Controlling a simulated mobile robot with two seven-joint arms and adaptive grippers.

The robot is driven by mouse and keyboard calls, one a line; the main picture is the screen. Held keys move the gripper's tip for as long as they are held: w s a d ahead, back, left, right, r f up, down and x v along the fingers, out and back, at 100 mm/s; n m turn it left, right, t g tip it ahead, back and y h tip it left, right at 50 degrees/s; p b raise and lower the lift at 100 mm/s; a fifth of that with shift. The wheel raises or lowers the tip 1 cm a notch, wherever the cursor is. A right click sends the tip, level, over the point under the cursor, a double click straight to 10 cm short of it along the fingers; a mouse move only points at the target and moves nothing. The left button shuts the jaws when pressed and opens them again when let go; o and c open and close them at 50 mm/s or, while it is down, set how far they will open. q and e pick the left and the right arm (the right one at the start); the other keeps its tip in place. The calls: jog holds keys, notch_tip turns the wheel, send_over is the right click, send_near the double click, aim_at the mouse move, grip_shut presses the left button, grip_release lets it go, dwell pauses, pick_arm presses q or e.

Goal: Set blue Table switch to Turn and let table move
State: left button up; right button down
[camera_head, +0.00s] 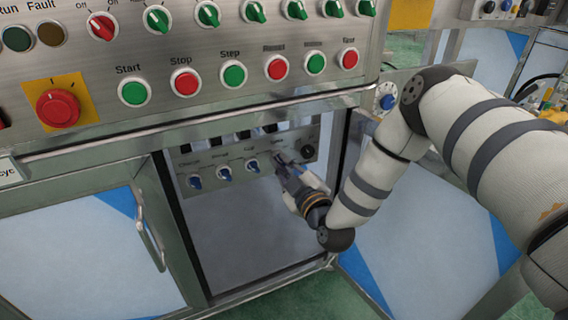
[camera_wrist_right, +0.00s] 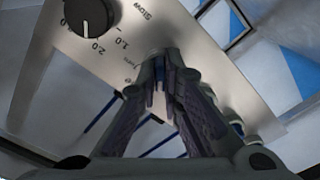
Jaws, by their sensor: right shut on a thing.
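A small grey panel (camera_head: 228,158) sits inside the open cabinet bay, with a row of blue switches. The blue Table switch at the right end of the row is covered by my right gripper (camera_head: 281,162), so its setting cannot be read. In the right wrist view the fingers of this gripper (camera_wrist_right: 165,62) come together against the panel (camera_wrist_right: 190,25), near small lettering. My left gripper is not in view.
Other blue switches (camera_head: 224,174) stand left of my right gripper. A black speed knob (camera_wrist_right: 90,17) is close by. Above is the main panel with a red Stop button (camera_head: 186,82) and a green Start button (camera_head: 134,92). The bay's frame (camera_head: 338,165) is near my right arm.

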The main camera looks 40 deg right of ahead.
jog(key=m+p, duration=0.3)
jog(key=m, duration=0.6)
jog(key=shift+p, duration=0.3)
jog(key=m, duration=0.3)
jog(key=shift+m+p, duration=0.3)
jog(key=shift+m, duration=0.1)
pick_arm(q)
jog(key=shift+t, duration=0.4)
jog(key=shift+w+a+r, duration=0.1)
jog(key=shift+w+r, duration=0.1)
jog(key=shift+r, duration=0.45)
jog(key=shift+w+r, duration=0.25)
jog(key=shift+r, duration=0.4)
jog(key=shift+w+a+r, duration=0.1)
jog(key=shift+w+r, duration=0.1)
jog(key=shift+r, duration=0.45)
pick_arm(e)
jog(key=shift+m, duration=2.2)
jog(key=c, duration=1.7)
grip_release()
jog(key=shift+s, duration=0.15)
